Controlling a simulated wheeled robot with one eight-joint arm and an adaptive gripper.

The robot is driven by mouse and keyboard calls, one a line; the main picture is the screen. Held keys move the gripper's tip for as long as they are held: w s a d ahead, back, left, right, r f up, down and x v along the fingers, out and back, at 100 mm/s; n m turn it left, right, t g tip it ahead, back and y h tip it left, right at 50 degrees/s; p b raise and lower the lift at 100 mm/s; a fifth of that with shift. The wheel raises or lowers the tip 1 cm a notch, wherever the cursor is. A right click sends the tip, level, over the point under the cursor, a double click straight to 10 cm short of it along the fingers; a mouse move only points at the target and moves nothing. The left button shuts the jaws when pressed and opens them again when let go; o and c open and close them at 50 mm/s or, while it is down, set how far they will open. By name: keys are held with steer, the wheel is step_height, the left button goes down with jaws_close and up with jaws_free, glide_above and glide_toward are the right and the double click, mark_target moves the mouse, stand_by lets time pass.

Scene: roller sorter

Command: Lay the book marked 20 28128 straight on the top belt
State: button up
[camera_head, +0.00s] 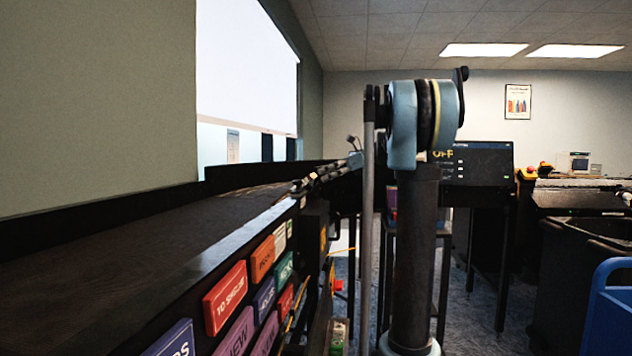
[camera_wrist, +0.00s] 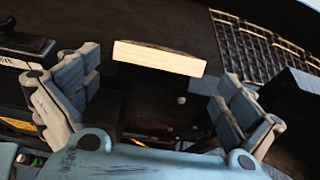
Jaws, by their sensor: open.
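In the wrist view my gripper (camera_wrist: 160,78) is open, with one grey finger on the left and one on the right. A book (camera_wrist: 158,59) shows as a pale cream block of page edges with a thin dark cover edge above it. It sits just beyond and between the fingertips, with gaps on both sides. Its label is not visible, so I cannot read any number. In the head view the top belt (camera_head: 130,220) is a long dark surface on the left, running away from me. I cannot clearly make out the gripper or book there.
Colored signs (camera_head: 225,297) hang along the belt's right side. A black screen (camera_head: 478,163) stands behind my arm. A dark bin (camera_head: 575,270) and a blue cart (camera_head: 609,310) are at right. A metal mesh (camera_wrist: 265,45) shows at upper right in the wrist view.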

steer(key=v, duration=1.3)
